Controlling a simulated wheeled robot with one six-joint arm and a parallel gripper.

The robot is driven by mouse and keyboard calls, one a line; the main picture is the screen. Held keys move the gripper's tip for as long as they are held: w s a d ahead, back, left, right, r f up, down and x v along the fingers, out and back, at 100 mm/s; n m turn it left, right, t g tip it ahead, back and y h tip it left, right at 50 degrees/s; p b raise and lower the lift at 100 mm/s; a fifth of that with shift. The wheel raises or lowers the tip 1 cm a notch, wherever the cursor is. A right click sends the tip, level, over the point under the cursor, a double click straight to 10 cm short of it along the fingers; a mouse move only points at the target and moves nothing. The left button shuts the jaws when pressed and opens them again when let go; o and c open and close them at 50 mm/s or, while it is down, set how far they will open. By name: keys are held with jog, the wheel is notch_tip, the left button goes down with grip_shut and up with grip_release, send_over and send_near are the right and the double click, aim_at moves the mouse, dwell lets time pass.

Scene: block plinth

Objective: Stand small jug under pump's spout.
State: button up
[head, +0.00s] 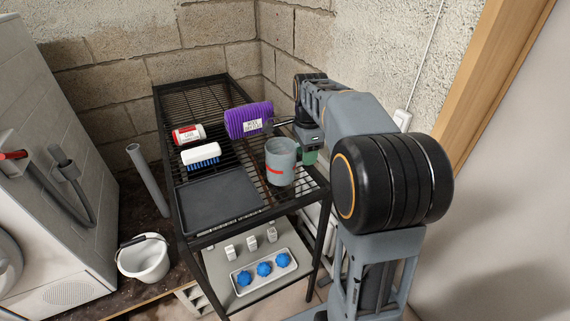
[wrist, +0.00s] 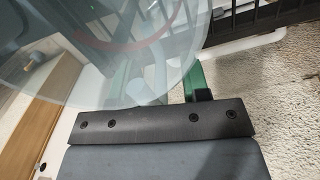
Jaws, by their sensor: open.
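In the head view a pale grey-blue jug (head: 279,165) with a red mark on its side stands upright near the right front of the black wire rack. My gripper (head: 309,157) is close at its right side, green-tipped and open. In the wrist view the jug (wrist: 110,45) looks see-through and fills the upper left. Its wall overlaps one green finger of my gripper (wrist: 168,82); the other finger is clear of it. I cannot tell whether they touch. I cannot make out a pump or its spout for certain; my arm hides part of the rack's back right.
On the rack (head: 163,135) are a dark tray (head: 218,195), a blue-bristled brush (head: 201,155), a red-white can (head: 188,134) and a purple labelled item (head: 247,119). Block walls close off the back.

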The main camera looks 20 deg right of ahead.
grip_shut()
jog(key=shift+r, duration=0.15)
dwell(0.4)
